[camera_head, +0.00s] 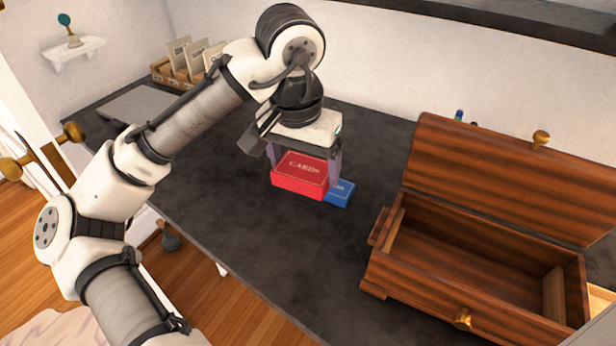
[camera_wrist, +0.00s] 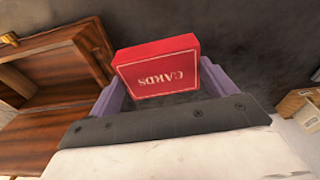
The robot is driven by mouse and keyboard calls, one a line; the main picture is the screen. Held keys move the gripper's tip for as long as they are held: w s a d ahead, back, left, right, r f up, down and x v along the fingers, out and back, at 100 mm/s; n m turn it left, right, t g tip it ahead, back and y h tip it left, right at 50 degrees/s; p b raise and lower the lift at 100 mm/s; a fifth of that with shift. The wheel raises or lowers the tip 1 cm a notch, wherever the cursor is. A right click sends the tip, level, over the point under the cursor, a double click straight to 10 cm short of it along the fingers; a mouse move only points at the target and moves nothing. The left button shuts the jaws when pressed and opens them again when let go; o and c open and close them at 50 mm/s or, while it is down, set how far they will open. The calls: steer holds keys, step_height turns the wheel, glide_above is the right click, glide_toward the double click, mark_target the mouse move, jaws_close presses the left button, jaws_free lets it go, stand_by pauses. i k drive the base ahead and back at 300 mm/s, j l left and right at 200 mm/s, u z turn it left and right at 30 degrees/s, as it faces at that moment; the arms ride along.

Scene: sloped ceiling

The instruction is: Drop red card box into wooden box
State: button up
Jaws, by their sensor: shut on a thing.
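The red card box (camera_head: 299,177), lettered "CARDS", is between the fingers of my gripper (camera_head: 307,165) in the head view. My gripper is shut on it from above, one finger at each side. In the wrist view the red card box (camera_wrist: 158,67) sits between the two purple fingers (camera_wrist: 155,85). Whether it touches the tabletop is hard to tell. The wooden box (camera_head: 470,262) stands open to the right, its lid raised at the back and its inside empty. Part of the wooden box (camera_wrist: 60,85) also shows at the left of the wrist view.
A blue card box (camera_head: 341,192) lies on the dark tabletop (camera_head: 250,235), right beside the red one. A card holder (camera_head: 185,65) and a grey flat thing (camera_head: 135,105) are at the back left. Bare tabletop lies between the card boxes and the wooden box.

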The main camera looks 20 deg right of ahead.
mark_target(472, 282)
steer(key=k+j, duration=0.2)
steer(key=k, duration=0.3)
steer(key=k+j, duration=0.2)
steer(key=k, duration=0.25)
steer(key=k+j, duration=0.2)
steer(key=k, duration=0.3)
